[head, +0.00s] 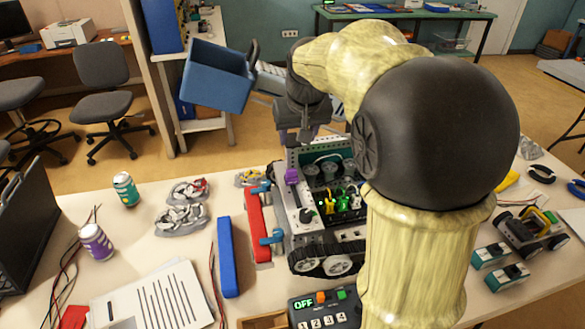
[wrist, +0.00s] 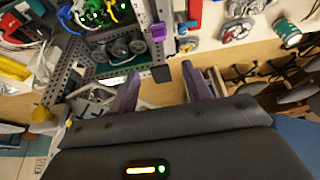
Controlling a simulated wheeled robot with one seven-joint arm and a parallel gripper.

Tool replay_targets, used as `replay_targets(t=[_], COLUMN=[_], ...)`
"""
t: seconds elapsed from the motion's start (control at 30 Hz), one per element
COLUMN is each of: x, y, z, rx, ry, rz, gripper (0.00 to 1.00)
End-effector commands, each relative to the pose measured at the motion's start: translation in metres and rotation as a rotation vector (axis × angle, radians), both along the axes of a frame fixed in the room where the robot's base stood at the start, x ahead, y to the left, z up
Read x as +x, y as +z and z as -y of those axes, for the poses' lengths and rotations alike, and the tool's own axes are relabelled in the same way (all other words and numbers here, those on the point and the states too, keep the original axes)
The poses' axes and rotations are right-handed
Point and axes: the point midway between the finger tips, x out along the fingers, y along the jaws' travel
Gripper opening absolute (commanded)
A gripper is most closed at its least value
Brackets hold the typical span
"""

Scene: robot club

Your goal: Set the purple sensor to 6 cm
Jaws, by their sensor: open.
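The purple sensor (head: 292,176) is a small block near the far end of a light grey rail on the left side of a tracked robot (head: 325,235). It also shows in the wrist view (wrist: 158,31), on the rail just beyond a black end block (wrist: 161,74). My gripper (head: 305,138) hangs above and behind the far end of that robot. In the wrist view, its two purple fingers (wrist: 161,71) are apart and empty, with the black end block seen between their tips. The sensor is beyond the fingertips, not between them. No scale markings are readable.
A red bar (head: 258,228) with blue clamps lies left of the tracked robot, and a blue bar (head: 228,256) further left. Colored wires (head: 345,198) and round parts crowd the robot's deck. A keypad showing OFF (head: 325,308) stands in front. My arm hides the robot's right side.

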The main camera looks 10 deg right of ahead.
Motion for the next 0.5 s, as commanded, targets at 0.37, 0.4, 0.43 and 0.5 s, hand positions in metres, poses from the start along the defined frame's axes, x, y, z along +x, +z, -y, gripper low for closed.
replay_targets(t=[0.37,0.4,0.43,0.5], x=[0.024,0.027,0.029,0.034], y=[-0.061,-0.068,-0.073,-0.085], z=[0.000,0.000,0.000,0.000], rx=[0.000,-0.001,-0.001,0.000], ry=[0.000,0.000,0.000,-0.001], rz=[-0.004,-0.005,-0.005,-0.005], gripper=[0.49,0.49,0.49,0.49])
